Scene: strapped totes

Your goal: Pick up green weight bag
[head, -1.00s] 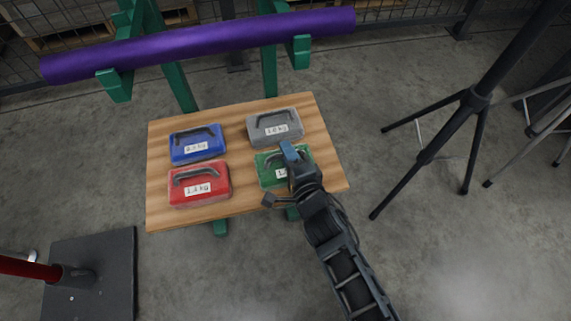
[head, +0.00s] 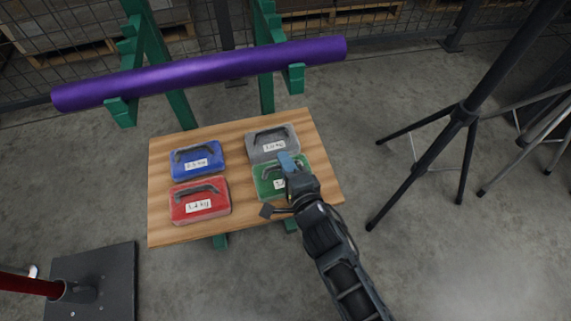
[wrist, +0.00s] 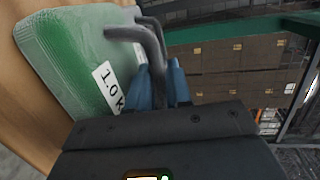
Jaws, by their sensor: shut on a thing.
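The green weight bag (head: 266,187) lies at the right front of the wooden board (head: 240,196), partly hidden by my gripper (head: 287,161). In the wrist view the green bag (wrist: 62,62) has a white label and a dark grey handle (wrist: 150,42). My gripper's blue fingers (wrist: 161,82) are closed around the handle. In the head view the bag still appears to be on the board; I cannot tell whether it is lifted at all.
The grey bag (head: 271,144) lies just behind the green one. The blue bag (head: 196,160) and red bag (head: 199,201) lie to the left. A purple bar (head: 200,74) on green supports runs behind the board. A black tripod (head: 425,172) stands to the right.

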